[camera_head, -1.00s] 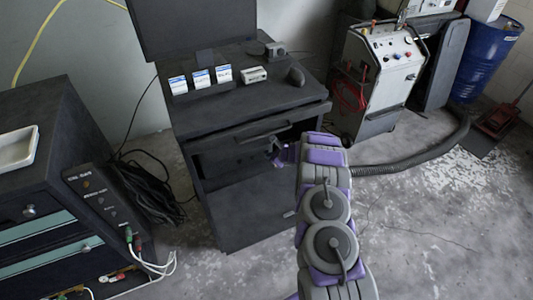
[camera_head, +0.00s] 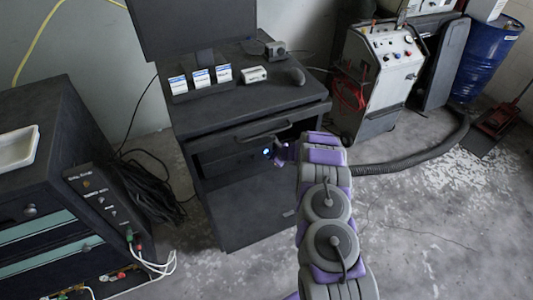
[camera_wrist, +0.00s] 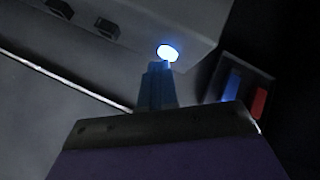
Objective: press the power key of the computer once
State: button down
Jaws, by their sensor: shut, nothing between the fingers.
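The computer (camera_head: 222,168) is a dark box inside the open bay of the black cabinet. Its grey front face (camera_wrist: 190,22) fills the upper part of the wrist view. The power key (camera_wrist: 168,52) is a small oval glowing white-blue on that face; its blue glow (camera_head: 267,153) also shows in the head view. My gripper (camera_wrist: 158,68) is shut and empty, its tips right at the key's lower edge in the picture. I cannot tell whether they touch it. In the head view, my gripper (camera_head: 279,152) reaches into the bay from the right.
The black cabinet (camera_head: 245,205) has a handle (camera_head: 262,134) above the bay. Small boxes (camera_head: 201,77) and a mouse (camera_head: 295,76) lie on top. A red-and-blue part (camera_wrist: 240,95) is right of my fingers. A tool cabinet (camera_head: 50,180) stands left.

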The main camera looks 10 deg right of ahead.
jog(key=shift+s+d+b, duration=0.1)
jog(key=shift+s+b, duration=0.3)
jog(key=shift+s, duration=0.2)
jog(key=s+b, duration=0.2)
jog(key=s+d+b, duration=0.1)
jog(key=s+b, duration=0.1)
jog(key=shift+d+f+b, duration=0.15)
jog(key=shift+b, duration=0.2)
jog(key=shift+s+b, duration=0.4)
jog(key=shift+s, duration=0.05)
jog(key=shift+r, duration=0.2)
